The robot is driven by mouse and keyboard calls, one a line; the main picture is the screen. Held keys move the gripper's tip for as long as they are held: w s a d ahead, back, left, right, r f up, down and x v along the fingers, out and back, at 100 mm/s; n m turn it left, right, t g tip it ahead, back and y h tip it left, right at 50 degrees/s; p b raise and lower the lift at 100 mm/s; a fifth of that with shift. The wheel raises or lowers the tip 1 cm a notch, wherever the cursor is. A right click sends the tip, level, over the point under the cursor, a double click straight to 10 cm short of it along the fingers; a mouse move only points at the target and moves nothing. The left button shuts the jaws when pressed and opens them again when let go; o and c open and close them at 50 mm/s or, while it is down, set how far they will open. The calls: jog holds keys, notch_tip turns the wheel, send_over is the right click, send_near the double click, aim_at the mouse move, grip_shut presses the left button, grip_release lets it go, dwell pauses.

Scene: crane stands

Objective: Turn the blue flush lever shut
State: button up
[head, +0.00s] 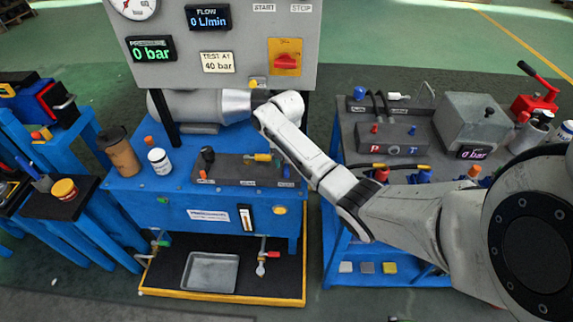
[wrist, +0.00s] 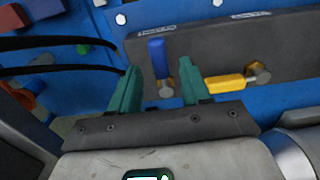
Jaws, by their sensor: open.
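The blue flush lever (wrist: 157,58) shows in the wrist view on a dark valve block (wrist: 200,50). It points across the block from a round metal pivot near my fingers. My gripper (wrist: 159,67) is open, with one green finger on each side of the lever; I cannot tell if either touches it. A yellow lever (wrist: 225,82) beside it lies along the block. In the head view the blue lever (head: 287,171) is at the right end of the block (head: 235,168) and the yellow lever (head: 262,157) is left of it. My gripper is not clearly visible there.
A tan cup (head: 120,155) and a white jar (head: 159,161) stand left of the block. The gauge panel (head: 230,60) rises behind. Black hoses (wrist: 60,70) run close to my left finger in the wrist view. A metal tray (head: 210,272) lies below.

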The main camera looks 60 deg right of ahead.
jog(key=shift+f, duration=0.85)
grip_shut()
